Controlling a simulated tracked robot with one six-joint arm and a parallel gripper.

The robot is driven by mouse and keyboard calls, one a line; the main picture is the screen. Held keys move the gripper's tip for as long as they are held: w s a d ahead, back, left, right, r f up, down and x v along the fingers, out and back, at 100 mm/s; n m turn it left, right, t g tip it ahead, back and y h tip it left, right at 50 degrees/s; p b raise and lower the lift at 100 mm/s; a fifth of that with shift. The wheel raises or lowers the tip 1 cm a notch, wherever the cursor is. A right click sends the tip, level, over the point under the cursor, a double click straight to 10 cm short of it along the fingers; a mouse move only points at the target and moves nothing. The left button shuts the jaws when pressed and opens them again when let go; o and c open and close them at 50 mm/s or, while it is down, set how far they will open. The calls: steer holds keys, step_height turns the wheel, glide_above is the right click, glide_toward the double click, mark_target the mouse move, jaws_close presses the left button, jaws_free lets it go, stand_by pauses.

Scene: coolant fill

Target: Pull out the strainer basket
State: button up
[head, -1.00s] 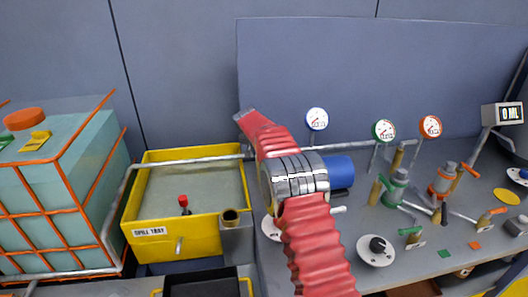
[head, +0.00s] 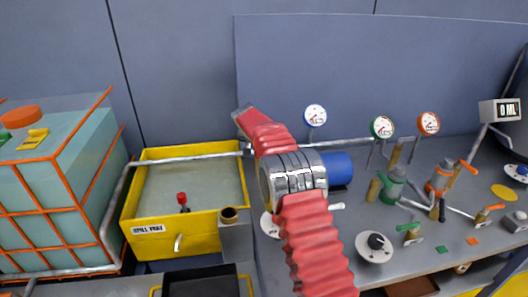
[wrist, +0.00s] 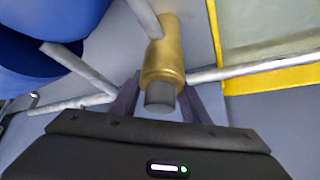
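The strainer shows in the wrist view as a brass body (wrist: 163,62) on a grey pipe, with a short grey cylindrical end (wrist: 160,97) facing the camera. No separate basket can be made out. My gripper (wrist: 160,88) has its dark fingers on both sides of the grey end, tips beside the brass body. Whether the fingers touch it cannot be told. In the head view my red-sleeved arm hides the gripper and the strainer.
A blue cylinder (head: 340,167) stands right of my arm, close to the gripper in the wrist view (wrist: 45,30). A yellow spill tray (head: 200,238) is to the left, a caged tank (head: 60,180) beyond it. Valves and gauges (head: 383,127) crowd the right bench.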

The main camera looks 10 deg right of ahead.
steer(key=c, duration=0.3)
steer(key=shift+r, duration=0.45)
stand_by(0.5)
steer(key=shift+r, duration=3.6)
steer(key=shift+s+r, duration=0.1)
